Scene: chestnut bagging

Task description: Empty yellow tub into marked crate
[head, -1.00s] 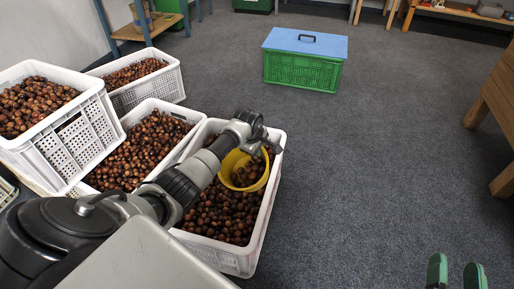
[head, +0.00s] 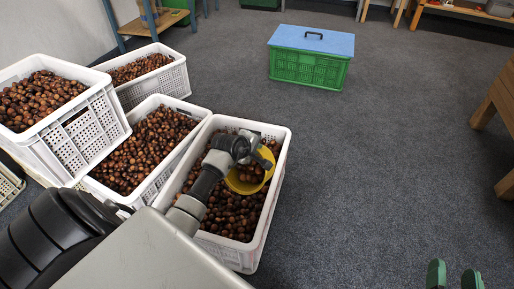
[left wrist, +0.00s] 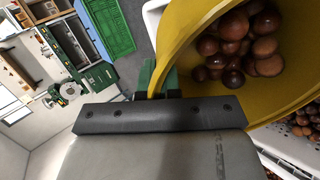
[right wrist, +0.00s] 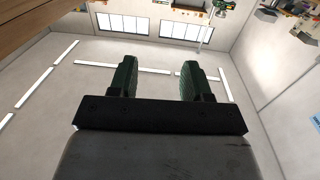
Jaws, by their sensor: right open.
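The yellow tub (head: 241,186) is over the front right white crate (head: 255,250), which is full of chestnuts. The tub holds several chestnuts, seen in the left wrist view inside its yellow wall (left wrist: 185,45). My left gripper (head: 264,160) is at the tub's rim; in the left wrist view its green fingers (left wrist: 160,80) are closed on the tub wall. Whether the tub touches the chestnuts below is unclear. I can make out no mark on any crate. My right gripper (head: 455,277) is open and empty at the bottom right, also in the right wrist view (right wrist: 156,75).
More white crates of chestnuts stand at the left: a raised one (head: 95,140), a middle one (head: 150,190) and a back one (head: 165,85). A green crate with a blue lid (head: 312,40) stands on open grey floor. Wooden furniture (head: 495,105) is at the right edge.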

